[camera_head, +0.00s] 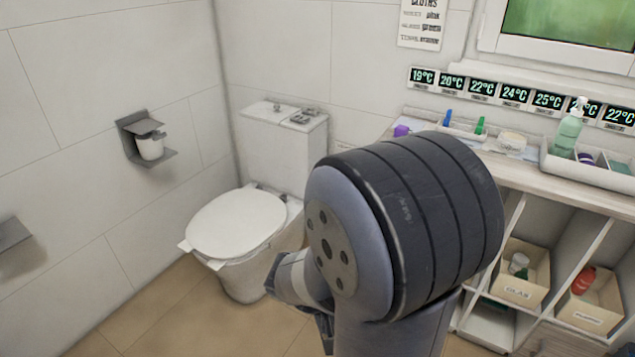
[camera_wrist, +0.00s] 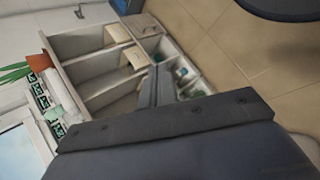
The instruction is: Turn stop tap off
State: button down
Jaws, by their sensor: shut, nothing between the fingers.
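I cannot make out a stop tap in either view. My arm's large dark joint blocks the middle of the head view and hides the floor and wall to the right of the toilet. My gripper (camera_wrist: 157,72) shows in the wrist view as two narrow grey fingers close together, shut and empty. It points toward the shelf unit and touches nothing that I can see. In the head view the gripper's fingers are hidden behind my arm.
The white toilet (camera_head: 236,224) stands in the corner, its lid down. A paper holder (camera_head: 148,140) is on the left wall. A shelf unit (camera_head: 515,215) with boxes stands at right, also in the wrist view (camera_wrist: 88,68). Tiled floor (camera_head: 150,308) is clear at front left.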

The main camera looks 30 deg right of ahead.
jog(key=w+d+f+n+t+h+b, duration=0.1)
jog(key=w+d+f+h+b, duration=0.3)
jog(key=f, duration=0.6)
jog(key=w+d+f+n+t+h+b, duration=0.1)
jog(key=w+d+f+t+h+b, duration=0.2)
jog(key=w+f+b, duration=0.6)
jog(key=w+d+h, duration=0.1)
jog(key=w+h, duration=0.1)
jog(key=shift+d+f+n+h, duration=0.2)
jog(key=shift+f+n+h, duration=0.1)
jog(key=shift+f, duration=0.1)
